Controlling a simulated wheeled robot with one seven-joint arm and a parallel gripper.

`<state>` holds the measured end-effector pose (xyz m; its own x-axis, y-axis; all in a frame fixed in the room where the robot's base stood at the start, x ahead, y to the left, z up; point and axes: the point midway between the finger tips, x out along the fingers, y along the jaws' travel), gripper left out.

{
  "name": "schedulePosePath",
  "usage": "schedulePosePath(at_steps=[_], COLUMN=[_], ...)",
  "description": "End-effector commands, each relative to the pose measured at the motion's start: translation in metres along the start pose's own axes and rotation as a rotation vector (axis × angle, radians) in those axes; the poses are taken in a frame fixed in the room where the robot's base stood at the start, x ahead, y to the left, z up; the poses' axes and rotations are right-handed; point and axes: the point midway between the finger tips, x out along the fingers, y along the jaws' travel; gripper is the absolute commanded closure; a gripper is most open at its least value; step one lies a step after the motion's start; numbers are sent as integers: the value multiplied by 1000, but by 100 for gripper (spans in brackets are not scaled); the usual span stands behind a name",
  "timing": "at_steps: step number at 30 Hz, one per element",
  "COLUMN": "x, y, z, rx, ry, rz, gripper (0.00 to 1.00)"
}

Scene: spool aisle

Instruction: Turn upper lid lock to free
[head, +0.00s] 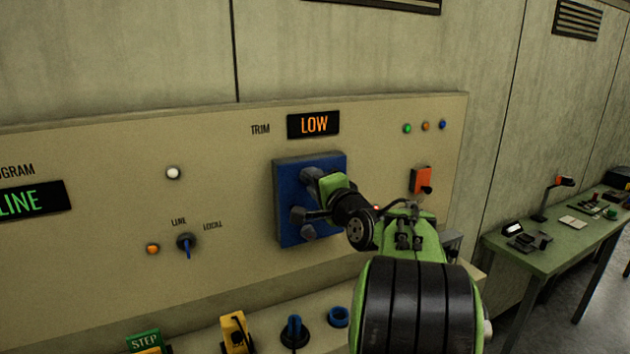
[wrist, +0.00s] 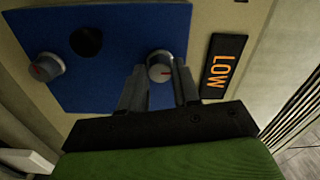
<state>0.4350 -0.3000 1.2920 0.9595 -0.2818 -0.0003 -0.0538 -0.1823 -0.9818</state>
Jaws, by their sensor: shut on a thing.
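The upper lid lock is a round grey knob with a red mark (wrist: 159,60) on a blue plate (head: 285,178). The plate also shows in the wrist view (wrist: 120,88). My gripper (wrist: 159,72) is shut on this knob, one finger on each side. In the head view my gripper (head: 318,194) reaches the plate from the right and mostly hides the knob. A second grey knob with a red mark (wrist: 47,67), the lower one, sits free on the plate. A black round part (wrist: 86,41) lies between the knobs, off to one side.
The TRIM display (head: 314,124) above the plate reads LOW in orange. An orange switch (head: 420,180) is right of the plate. A LINE/LOCAL selector (head: 187,243) is to the left. A yellow lever (head: 235,332) and blue controls (head: 295,330) stand on the ledge below.

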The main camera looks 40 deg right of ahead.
Motion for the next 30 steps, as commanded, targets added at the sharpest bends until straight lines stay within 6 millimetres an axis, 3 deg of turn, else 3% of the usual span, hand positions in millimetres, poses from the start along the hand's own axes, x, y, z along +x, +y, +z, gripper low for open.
schedulePosePath(at_steps=[13,14,18,26,30], x=[0,0,0,0,-13], y=[1,1,1,0,1], z=[0,0,0,0,-1], rx=[13,13,12,11,11], ry=[0,0,1,0,3], rz=[2,2,2,0,0], gripper=[99,67,46,43,43])
